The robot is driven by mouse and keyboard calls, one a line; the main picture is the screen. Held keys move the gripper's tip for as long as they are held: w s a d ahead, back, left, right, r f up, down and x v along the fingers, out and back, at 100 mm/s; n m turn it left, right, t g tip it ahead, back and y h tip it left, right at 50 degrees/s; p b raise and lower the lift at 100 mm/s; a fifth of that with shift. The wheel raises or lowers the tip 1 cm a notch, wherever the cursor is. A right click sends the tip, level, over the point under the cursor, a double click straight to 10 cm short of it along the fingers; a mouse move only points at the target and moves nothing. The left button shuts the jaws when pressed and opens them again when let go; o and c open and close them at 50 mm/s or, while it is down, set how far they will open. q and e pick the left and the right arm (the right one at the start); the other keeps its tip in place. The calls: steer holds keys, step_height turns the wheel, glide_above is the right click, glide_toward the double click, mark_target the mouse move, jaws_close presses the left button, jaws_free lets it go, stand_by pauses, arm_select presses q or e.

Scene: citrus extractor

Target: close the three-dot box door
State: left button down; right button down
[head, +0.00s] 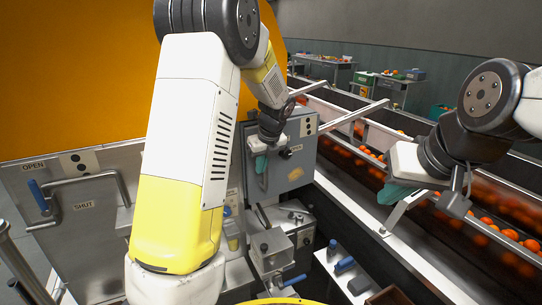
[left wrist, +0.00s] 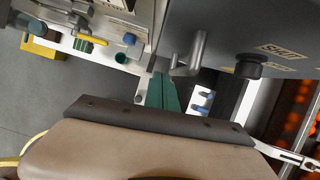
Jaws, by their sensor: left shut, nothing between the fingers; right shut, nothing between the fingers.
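A blue-grey box door (head: 292,165) stands at the centre of the head view, with a dark knob and a pale plate (head: 308,126) of dark dots, too small to count surely. In the left wrist view the grey door (left wrist: 235,35) shows a metal handle (left wrist: 190,55), a black knob and a SHUT label. My left gripper (head: 261,164) is shut and empty, with its teal fingers beside the door's left side; they also show close to the handle (left wrist: 163,92). I cannot tell if they touch it. My right gripper (head: 393,194) is shut and empty above the conveyor edge, away from the door.
A steel panel (head: 95,195) at the left has OPEN and SHUT labels, a two-dot plate and a blue-ended handle. A conveyor with oranges (head: 500,228) runs along the right. Metal fittings (head: 275,250) and a blue-handled lever sit below the door. My left arm hides part of the middle.

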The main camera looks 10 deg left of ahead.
mark_target(250, 162)
arm_select(q)
steer(key=shift+w+a+f, duration=0.65)
steer(key=shift+w+a, duration=0.2)
steer(key=shift+w, duration=0.1)
steer(key=shift+w+a+f, duration=0.6)
steer(key=shift+w+a, duration=0.2)
steer(key=shift+w, duration=0.15)
steer(key=shift+w+a+m, duration=0.6)
steer(key=shift+w+a, duration=0.5)
steer(key=shift+w, duration=0.1)
steer(key=shift+d, duration=0.15)
